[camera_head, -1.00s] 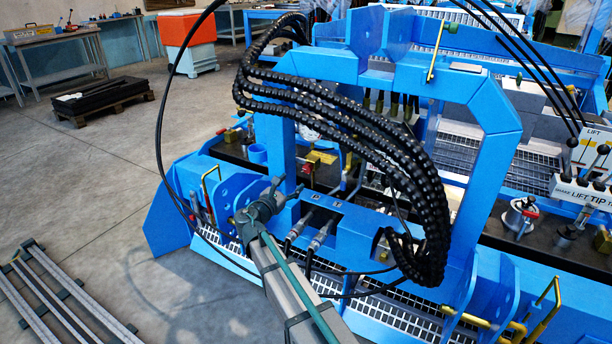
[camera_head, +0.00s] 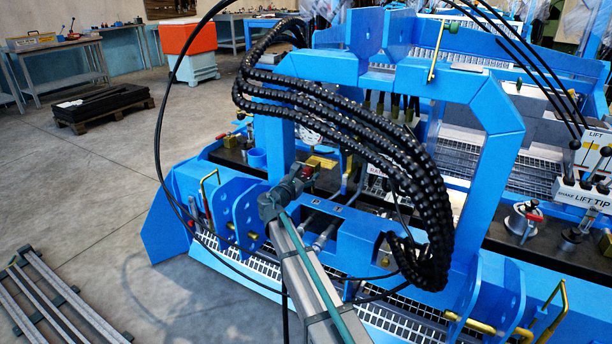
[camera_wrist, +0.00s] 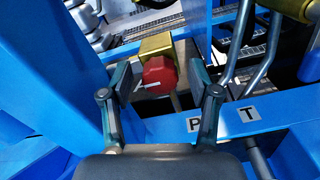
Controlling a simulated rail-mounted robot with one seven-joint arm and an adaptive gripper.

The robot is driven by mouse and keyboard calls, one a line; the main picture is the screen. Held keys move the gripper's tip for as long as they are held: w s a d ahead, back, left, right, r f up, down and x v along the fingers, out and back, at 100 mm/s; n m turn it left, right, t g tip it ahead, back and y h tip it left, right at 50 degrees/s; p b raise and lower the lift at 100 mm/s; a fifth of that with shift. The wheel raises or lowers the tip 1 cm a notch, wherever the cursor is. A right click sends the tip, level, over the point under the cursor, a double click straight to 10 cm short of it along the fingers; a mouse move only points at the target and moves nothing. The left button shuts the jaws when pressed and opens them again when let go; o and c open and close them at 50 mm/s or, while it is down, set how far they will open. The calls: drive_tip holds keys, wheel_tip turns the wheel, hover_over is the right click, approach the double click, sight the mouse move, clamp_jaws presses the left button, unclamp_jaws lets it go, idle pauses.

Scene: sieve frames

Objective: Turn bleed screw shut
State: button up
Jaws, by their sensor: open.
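A red knob (camera_wrist: 159,74) with a pale mark sits on a brass block (camera_wrist: 156,46) in the wrist view. I take it to be the bleed screw. My gripper (camera_wrist: 162,80) is open, with one finger left of the knob and one right of it. The fingers appear apart from the knob; how deep it lies between them is hard to tell. In the head view my gripper (camera_head: 296,181) is at the left of the blue arch, near a brass block (camera_head: 318,163). The knob is not clear there.
The blue frame (camera_wrist: 215,118) with P and T labels crosses just beyond my fingers. Bent metal pipes (camera_wrist: 262,50) rise at the right. Thick black hoses (camera_head: 345,115) hang over the arch above my gripper. A blue upright (camera_wrist: 60,70) stands close at the left.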

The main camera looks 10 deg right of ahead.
drive_tip(key=c, duration=1.2)
drive_tip(key=shift+o, duration=0.2)
drive_tip(key=shift+m, duration=0.3)
drive_tip(key=m+b, duration=0.2)
drive_tip(key=m, duration=0.2)
drive_tip(key=shift+f, duration=0.1)
drive_tip(key=m+b, duration=0.3)
drive_tip(key=m, duration=0.1)
drive_tip(key=shift+f+m, duration=0.1)
drive_tip(key=shift+m, duration=0.3)
drive_tip(key=m+b, duration=0.3)
drive_tip(key=m, duration=0.1)
drive_tip(key=m+b, duration=0.3)
drive_tip(key=m, duration=0.1)
drive_tip(key=shift+m, duration=0.3)
drive_tip(key=shift+b, duration=0.3)
